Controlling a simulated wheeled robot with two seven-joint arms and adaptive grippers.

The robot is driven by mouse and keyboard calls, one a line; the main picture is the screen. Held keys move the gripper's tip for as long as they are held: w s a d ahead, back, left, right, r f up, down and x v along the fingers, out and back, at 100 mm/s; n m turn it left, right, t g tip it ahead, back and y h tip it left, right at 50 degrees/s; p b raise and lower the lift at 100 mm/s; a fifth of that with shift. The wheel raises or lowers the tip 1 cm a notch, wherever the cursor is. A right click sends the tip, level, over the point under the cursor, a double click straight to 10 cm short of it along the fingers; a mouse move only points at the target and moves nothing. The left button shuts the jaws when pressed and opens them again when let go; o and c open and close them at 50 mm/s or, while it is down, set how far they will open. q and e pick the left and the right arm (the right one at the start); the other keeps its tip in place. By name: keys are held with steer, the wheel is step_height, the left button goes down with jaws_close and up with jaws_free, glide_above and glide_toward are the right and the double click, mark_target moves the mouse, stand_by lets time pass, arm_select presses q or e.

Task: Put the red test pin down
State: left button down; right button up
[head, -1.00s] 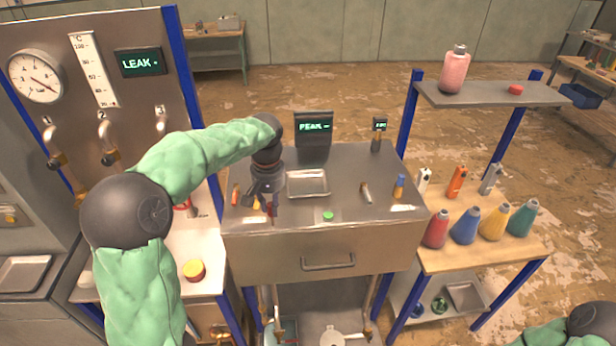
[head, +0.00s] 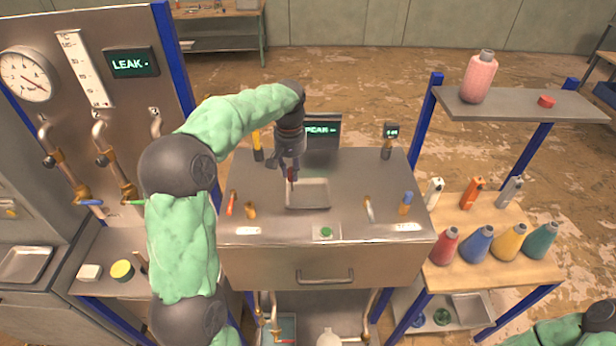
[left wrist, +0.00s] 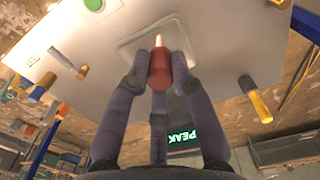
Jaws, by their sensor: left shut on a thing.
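My left gripper (head: 289,173) is shut on the red test pin (head: 291,175) over the back left of a shallow metal tray (head: 308,208) on the steel bench top. In the left wrist view the red pin (left wrist: 160,70) sits between the fingertips, its pale tip pointing over the tray (left wrist: 126,46). Whether the pin touches the tray floor, I cannot tell. The tray looks empty otherwise. My right gripper is out of view; only part of that arm shows at the lower right.
A metal-and-orange pin (head: 369,209) and a blue-topped one (head: 406,203) are to the right. A PEAK display (head: 325,130) stands behind; a green button (head: 326,232) is in front.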

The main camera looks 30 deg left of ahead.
arm_select(q)
steer(key=w+f+p, duration=0.1)
steer(key=w+f, duration=0.2)
steer(key=w+f+p, duration=0.1)
steer(key=w+f, duration=0.2)
steer(key=f, duration=0.1)
steer(key=w+f+p, duration=0.1)
steer(key=w+f, duration=0.2)
steer(key=shift+w+a+f+p, duration=0.15)
steer(key=shift+f+p, duration=0.1)
steer(key=shift+p, duration=0.05)
steer(key=shift+f, duration=0.2)
steer(key=shift+f, duration=0.2)
steer(key=c, duration=1.1)
jaws_free()
